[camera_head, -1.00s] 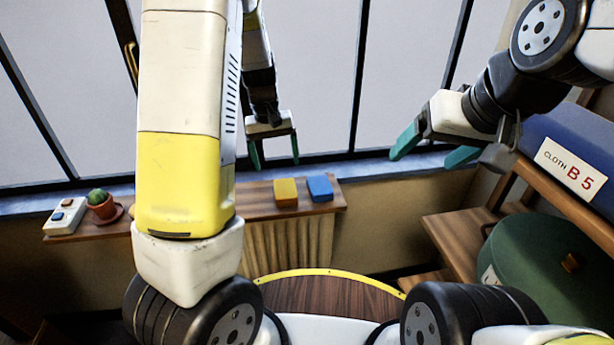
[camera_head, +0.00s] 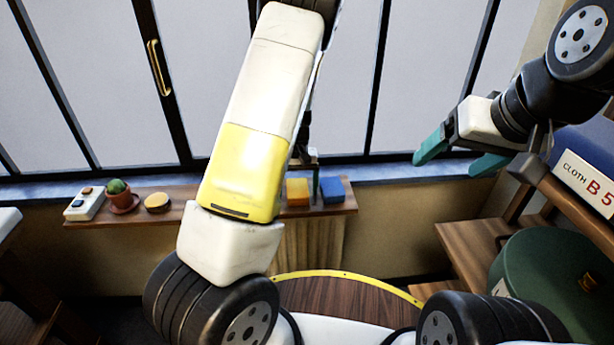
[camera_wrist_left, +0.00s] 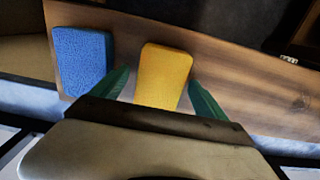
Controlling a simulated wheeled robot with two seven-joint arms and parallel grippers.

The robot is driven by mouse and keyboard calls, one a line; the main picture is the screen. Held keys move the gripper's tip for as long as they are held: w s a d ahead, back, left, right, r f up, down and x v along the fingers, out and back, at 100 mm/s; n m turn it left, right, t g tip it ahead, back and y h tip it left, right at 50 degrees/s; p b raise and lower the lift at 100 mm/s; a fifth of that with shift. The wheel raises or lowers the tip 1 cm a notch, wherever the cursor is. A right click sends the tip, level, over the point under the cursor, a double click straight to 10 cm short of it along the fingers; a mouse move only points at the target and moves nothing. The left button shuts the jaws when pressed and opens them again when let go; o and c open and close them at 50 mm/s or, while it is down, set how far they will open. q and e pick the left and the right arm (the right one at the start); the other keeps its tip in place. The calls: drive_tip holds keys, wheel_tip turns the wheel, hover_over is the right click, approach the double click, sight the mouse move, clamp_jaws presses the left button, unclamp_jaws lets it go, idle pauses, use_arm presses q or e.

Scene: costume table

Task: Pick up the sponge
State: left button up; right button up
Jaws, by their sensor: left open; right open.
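A yellow sponge-like block (camera_head: 297,192) and a blue sponge-like block (camera_head: 333,190) sit side by side on the wooden shelf (camera_head: 345,209) under the window. The left wrist view shows the yellow block (camera_wrist_left: 165,75) between the fingers of my open left gripper (camera_wrist_left: 159,76), with the blue block (camera_wrist_left: 83,62) outside the left finger. I cannot tell whether the fingers touch the yellow block. In the head view my left gripper (camera_head: 302,166) is at the blocks, partly hidden behind my arm. My right gripper (camera_head: 447,167) is open and empty, away from the shelf at right.
On the shelf's left part are a white switch box (camera_head: 84,204), a potted cactus (camera_head: 121,197) and a round yellow item (camera_head: 157,202). At right are a blue box labelled cloth B5 (camera_head: 588,160), a wooden stand (camera_head: 468,246) and a green round case (camera_head: 545,262).

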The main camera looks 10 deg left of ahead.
sight(298, 188)
use_arm(q)
drive_tip(key=c, duration=1.4)
drive_tip(key=shift+r, duration=0.15)
drive_tip(key=shift+r, duration=0.25)
wheel_tip(298, 188, up, 3)
drive_tip(key=shift+r, duration=0.1)
drive_tip(key=s, duration=1)
drive_tip(key=s+r, duration=0.1)
drive_tip(key=s, duration=0.5)
drive_tip(key=shift+a, duration=0.25)
